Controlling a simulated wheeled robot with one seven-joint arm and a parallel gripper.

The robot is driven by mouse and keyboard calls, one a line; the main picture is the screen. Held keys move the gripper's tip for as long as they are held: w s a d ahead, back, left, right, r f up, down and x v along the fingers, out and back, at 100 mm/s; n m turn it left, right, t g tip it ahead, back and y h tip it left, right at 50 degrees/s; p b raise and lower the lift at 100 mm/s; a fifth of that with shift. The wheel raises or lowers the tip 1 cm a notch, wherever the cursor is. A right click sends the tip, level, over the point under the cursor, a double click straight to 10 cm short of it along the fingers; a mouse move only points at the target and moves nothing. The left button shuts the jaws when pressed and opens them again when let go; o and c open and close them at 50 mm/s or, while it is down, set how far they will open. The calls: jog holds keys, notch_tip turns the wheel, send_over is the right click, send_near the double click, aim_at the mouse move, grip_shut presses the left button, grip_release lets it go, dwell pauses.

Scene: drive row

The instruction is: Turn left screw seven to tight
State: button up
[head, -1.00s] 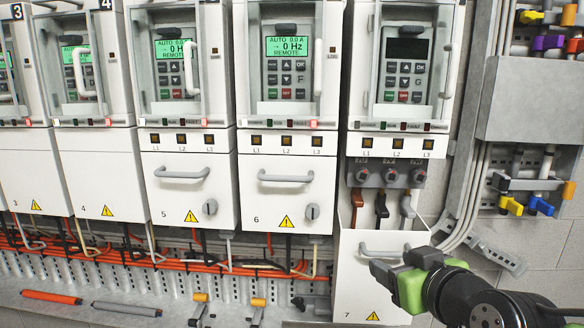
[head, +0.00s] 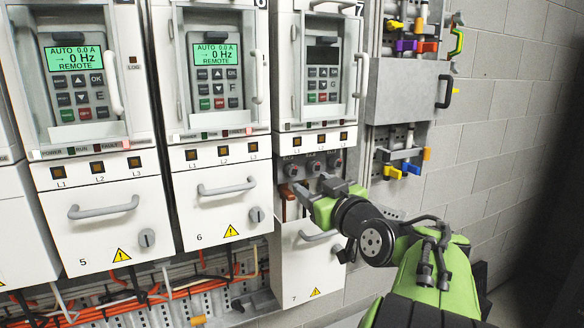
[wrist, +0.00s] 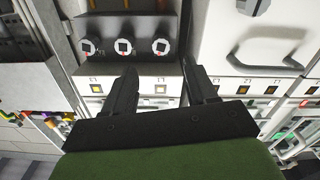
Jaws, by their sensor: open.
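Unit 7 has its lower cover (head: 310,270) dropped open, baring a grey block with three round screws. The left screw (head: 291,169) sits at the block's left end, beside the middle screw (head: 313,165) and the right screw (head: 335,160). My gripper (head: 312,188) is in front of the cables just below them. In the wrist view, which is upside down, the left screw (wrist: 160,46) is the rightmost and lies beyond my gripper (wrist: 161,76). The fingers are open and empty, apart from the screws. The screw settings are too small to read.
Unit 6's closed cover (head: 224,198) with its handle and knob stands left of unit 7. A grey box (head: 408,92) juts from the wall at right, with coloured clips above and below it. A brick wall (head: 500,150) is further right.

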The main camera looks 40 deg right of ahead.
aim_at(292, 171)
jog(key=p+x, duration=0.2)
jog(key=x, duration=0.6)
jog(key=shift+w+d+p, duration=0.1)
jog(key=shift+w+p, duration=0.2)
jog(key=shift+w, duration=0.35)
jog(key=shift+s, duration=0.1)
jog(key=shift+c, duration=0.5)
jog(key=c, duration=0.8)
jog(key=shift+c, duration=0.2)
